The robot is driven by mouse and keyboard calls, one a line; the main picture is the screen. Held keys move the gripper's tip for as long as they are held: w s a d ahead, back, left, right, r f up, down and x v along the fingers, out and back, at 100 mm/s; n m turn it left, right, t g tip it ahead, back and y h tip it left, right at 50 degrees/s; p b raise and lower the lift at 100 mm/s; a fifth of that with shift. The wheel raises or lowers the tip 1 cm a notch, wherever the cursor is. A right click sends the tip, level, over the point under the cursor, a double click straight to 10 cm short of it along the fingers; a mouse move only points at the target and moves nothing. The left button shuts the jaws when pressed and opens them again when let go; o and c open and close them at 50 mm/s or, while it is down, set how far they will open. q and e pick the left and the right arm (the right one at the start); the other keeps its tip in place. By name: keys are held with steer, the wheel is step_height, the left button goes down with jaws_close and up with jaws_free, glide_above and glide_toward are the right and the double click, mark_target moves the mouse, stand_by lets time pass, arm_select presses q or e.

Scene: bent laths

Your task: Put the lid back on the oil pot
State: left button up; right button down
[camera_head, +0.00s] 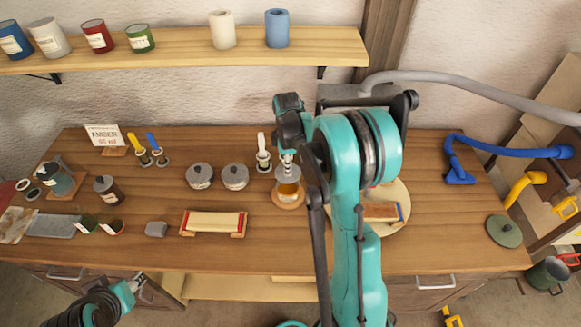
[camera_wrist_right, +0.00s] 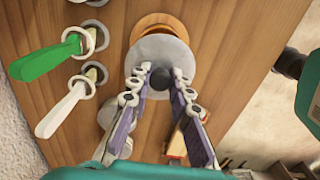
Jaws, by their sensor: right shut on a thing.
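The oil pot (camera_head: 289,188), with an amber patch on its front, stands on a round wooden coaster (camera_head: 288,202) at the middle of the bench. My right gripper (camera_head: 287,160) points down over it. It is shut on the grey round lid (camera_head: 286,172), which has a dark knob; the lid (camera_wrist_right: 158,50) also shows at the fingertips in the right wrist view. The lid is over the pot's mouth and covers most of it in the wrist view; I cannot tell if they touch. My left gripper (camera_head: 137,282) is low at the bench's front left, its jaws unclear.
Two grey lidded pots (camera_head: 217,176) stand left of the oil pot, and a white-handled tool (camera_head: 263,153) stands close behind. A wooden block with red ends (camera_head: 213,222) lies in front left. A round board (camera_head: 393,222) is at right, partly behind my arm.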

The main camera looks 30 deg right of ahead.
steer(key=shift+f+b, duration=1.9)
steer(key=shift+f, duration=1)
steer(key=shift+f+b, duration=0.15)
steer(key=shift+b, duration=0.3)
steer(key=c, duration=0.8)
jaws_free()
steer(key=shift+c, duration=0.2)
steer(key=shift+r+p, duration=2.3)
steer(key=shift+r, duration=1.25)
